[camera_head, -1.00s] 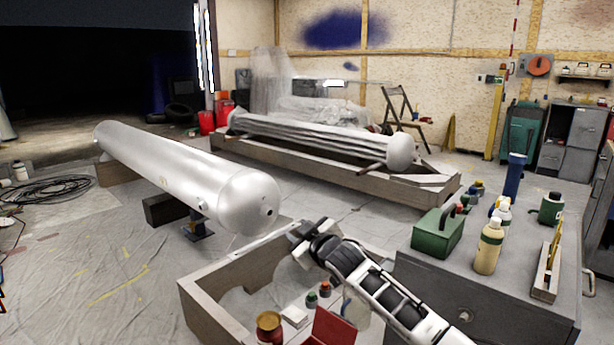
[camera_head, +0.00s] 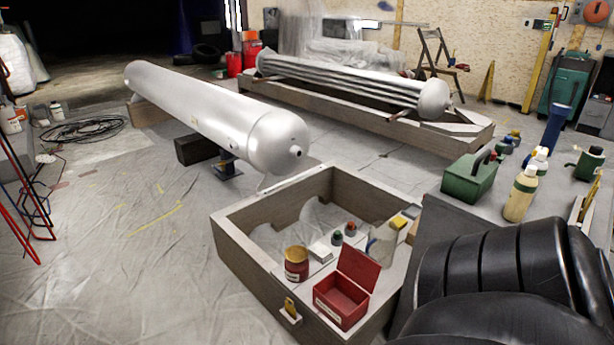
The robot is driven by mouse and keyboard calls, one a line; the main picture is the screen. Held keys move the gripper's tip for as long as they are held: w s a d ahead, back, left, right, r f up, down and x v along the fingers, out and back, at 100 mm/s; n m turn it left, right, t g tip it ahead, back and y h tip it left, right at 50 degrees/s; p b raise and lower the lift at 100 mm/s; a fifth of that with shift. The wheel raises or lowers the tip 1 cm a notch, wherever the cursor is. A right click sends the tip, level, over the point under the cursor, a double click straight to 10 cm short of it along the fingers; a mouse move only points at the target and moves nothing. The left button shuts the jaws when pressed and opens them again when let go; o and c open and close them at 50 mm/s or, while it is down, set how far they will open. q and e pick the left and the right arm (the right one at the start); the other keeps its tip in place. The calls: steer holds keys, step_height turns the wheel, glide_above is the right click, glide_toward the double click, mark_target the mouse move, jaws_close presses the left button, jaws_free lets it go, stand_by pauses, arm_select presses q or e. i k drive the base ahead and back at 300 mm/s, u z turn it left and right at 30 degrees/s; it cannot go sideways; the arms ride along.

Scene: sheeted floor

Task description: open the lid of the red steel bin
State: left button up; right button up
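A small red steel bin (camera_head: 340,307) stands at the front right inside a wooden crate. Its red lid (camera_head: 358,268) stands raised along its back right side, and the inside of the bin shows. A black segmented part of my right arm fills the lower right corner, to the right of the bin and apart from it in the picture. My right gripper is out of the picture. My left arm and gripper do not show.
The wooden crate (camera_head: 240,268) also holds a red and yellow tin (camera_head: 297,263), a white box (camera_head: 320,251) and several small bottles. A grey workbench with a green toolbox (camera_head: 470,178) is at right. A silver tank (camera_head: 215,110) lies behind.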

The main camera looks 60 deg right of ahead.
mark_target(363, 270)
steer(key=u, duration=1.35)
steer(key=k, duration=1.1)
steer(key=z, duration=1.9)
steer(key=i, duration=0.5)
steer(key=z, duration=0.05)
